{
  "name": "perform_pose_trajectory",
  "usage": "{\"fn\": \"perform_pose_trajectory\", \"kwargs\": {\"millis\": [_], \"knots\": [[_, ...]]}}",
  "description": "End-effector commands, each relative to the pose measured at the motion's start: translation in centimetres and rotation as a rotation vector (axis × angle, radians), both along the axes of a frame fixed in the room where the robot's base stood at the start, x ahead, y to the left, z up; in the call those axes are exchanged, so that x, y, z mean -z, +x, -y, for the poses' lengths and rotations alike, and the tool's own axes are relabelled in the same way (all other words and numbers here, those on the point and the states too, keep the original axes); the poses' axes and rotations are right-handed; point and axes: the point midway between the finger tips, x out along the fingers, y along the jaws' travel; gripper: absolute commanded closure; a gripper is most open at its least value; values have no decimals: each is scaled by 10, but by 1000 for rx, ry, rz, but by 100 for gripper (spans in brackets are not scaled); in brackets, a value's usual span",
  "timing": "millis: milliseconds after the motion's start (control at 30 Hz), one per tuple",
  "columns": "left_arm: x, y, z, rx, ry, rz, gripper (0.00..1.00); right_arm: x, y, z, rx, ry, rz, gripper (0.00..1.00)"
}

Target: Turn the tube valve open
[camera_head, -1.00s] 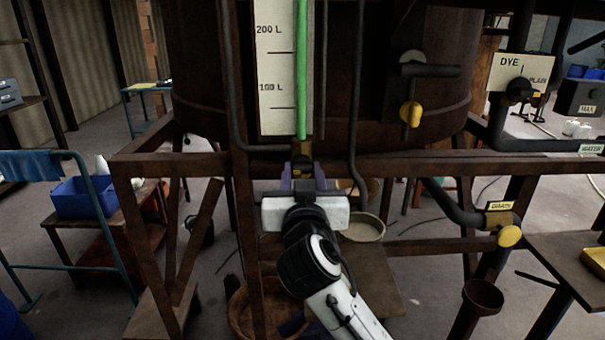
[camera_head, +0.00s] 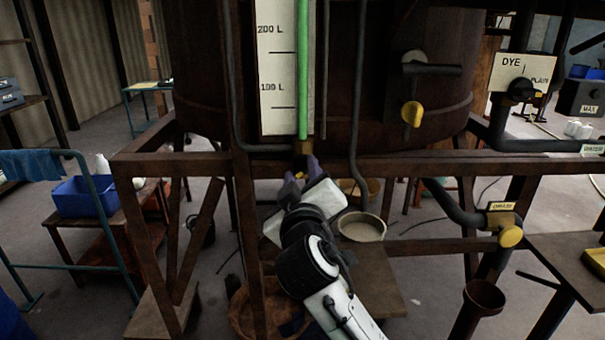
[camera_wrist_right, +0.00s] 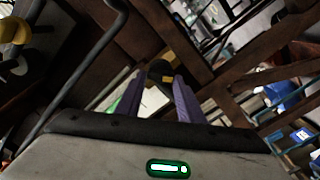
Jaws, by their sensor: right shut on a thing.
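The tube valve (camera_head: 304,147) is a small brass-coloured fitting at the foot of the sight tube (camera_head: 302,70), which shows a green column against a white scale. My right gripper (camera_head: 304,170) is just below the fitting, rolled at a slant, with its purple fingers shut on the valve's handle. In the right wrist view, the valve handle (camera_wrist_right: 161,72), dark with a yellow patch, sits between the purple fingertips (camera_wrist_right: 158,82). The fingers hide most of the handle in the head view. My left gripper is not in view.
A dark vat (camera_head: 200,80) stands behind a rusty frame (camera_head: 400,167). A vertical pipe (camera_head: 357,110) runs close right of the tube. Yellow-handled valves show at the vat wall (camera_head: 412,113) and lower right (camera_head: 510,236). A round pan (camera_head: 362,227) lies below.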

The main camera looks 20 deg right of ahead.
Motion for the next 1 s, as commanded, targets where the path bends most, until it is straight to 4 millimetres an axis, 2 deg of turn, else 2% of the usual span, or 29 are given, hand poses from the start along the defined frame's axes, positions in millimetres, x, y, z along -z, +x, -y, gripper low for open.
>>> {"fn": "perform_pose_trajectory", "kwargs": {"millis": [600, 1000], "knots": [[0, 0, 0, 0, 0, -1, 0, 3, 0, -2, 0, -556, -162, 88], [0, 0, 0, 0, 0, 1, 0, 5, 1, -2, -2, -794, -231, 88]]}}
